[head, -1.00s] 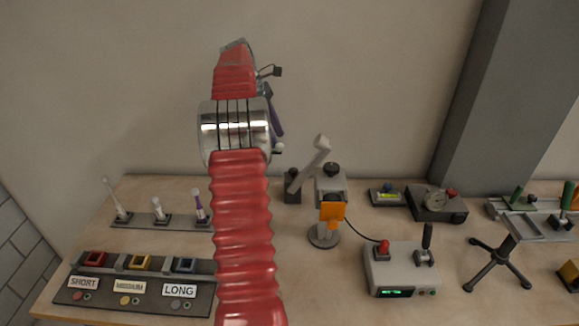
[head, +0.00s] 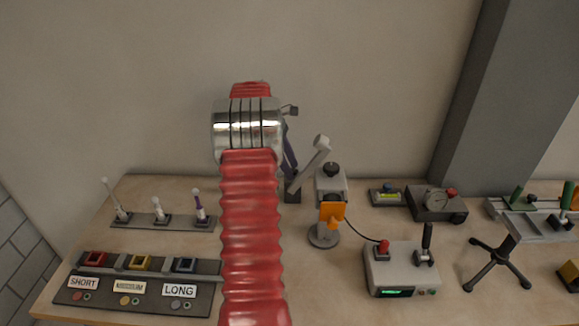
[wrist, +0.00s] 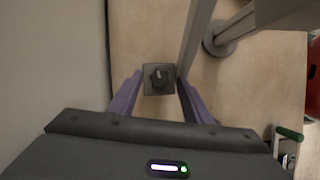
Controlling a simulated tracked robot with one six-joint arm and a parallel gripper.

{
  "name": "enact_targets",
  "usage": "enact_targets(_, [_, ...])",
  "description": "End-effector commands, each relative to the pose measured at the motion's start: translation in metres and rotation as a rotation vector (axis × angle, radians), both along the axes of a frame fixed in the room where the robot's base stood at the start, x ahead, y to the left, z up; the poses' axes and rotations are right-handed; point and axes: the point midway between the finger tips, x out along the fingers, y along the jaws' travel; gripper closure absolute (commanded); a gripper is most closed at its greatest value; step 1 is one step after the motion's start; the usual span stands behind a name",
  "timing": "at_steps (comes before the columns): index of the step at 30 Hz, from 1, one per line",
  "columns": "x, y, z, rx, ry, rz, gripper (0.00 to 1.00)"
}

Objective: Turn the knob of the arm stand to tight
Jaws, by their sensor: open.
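The arm stand shows in the head view as a dark block (head: 292,195) with a pale grey arm (head: 312,160) slanting up to the right. In the head view one purple finger (head: 289,150) shows above the stand; my arm hides the rest.
A grey stand with an orange part (head: 331,212) is close on the right. A control box (head: 400,272) with a red button and lever stands front right. The wall is behind.

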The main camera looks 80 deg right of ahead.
Motion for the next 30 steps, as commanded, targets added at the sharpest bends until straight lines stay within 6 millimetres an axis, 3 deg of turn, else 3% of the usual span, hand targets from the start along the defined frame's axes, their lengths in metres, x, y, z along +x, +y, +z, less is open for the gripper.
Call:
enact_targets(7, [-0.0002, -0.0001, -0.0003, 0.0, 0.0, 0.0, 0.56])
enact_targets(24, [-0.0001, 0.0, 0.0, 0.0, 0.0, 0.0, 0.96])
enact_targets(30, [-0.0003, -0.0008, -0.0004, 0.0, 0.0, -0.031, 0.96])
